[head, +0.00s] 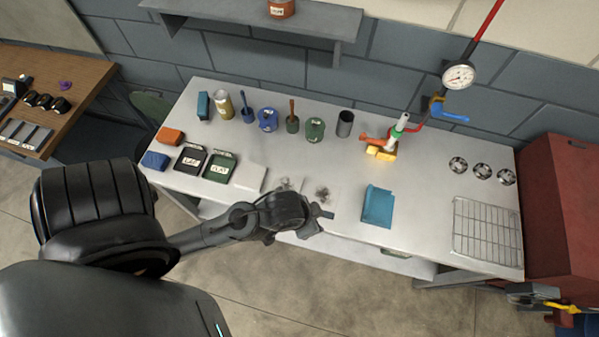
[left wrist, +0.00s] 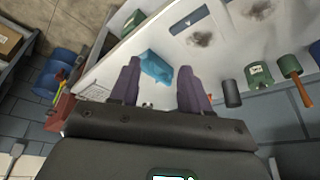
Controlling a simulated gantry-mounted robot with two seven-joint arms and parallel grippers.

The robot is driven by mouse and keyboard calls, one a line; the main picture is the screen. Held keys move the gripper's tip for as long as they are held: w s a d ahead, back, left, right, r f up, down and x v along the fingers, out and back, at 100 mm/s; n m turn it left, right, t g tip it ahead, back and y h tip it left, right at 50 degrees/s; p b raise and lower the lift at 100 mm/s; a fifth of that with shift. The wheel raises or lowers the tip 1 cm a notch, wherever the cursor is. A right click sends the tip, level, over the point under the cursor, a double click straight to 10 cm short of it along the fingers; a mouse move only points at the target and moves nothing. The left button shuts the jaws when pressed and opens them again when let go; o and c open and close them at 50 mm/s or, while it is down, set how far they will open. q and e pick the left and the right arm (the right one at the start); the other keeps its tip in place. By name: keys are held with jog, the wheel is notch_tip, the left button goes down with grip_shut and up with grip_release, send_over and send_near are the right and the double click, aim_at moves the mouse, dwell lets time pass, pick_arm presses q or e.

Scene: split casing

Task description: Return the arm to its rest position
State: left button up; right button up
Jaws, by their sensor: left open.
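My left arm comes in from the left in the head view and reaches over the front edge of the pale workbench (head: 330,255). Its gripper (head: 325,212) hangs above the front middle of the bench, near dark smudges (head: 322,193). In the left wrist view the two fingers of my left gripper (left wrist: 155,88) stand apart with nothing held between them. The blue folded cloth (head: 378,206) lies on the bench to the right of the gripper; it also shows beyond the fingers in the left wrist view (left wrist: 154,64). My right gripper is in neither view.
Along the back stand a blue pot (head: 268,120), a green pot (head: 315,129) and a dark cylinder (head: 345,123). An orange-and-yellow fixture (head: 380,150) stands right of them. A wire rack (head: 487,232) lies at the right. A red cabinet (head: 565,200) borders the bench.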

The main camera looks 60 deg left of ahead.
pick_arm(q)
jog(key=shift+s+a+r+g, duration=0.2)
jog(key=shift+s+a, duration=0.25)
jog(key=shift+s, duration=0.3)
jog(key=shift+s+a+r+g, duration=0.1)
jog(key=shift+s+a+g, duration=0.1)
jog(key=shift+s+a, duration=0.4)
jog(key=shift+s+d, duration=0.15)
jog(key=shift+d, duration=0.05)
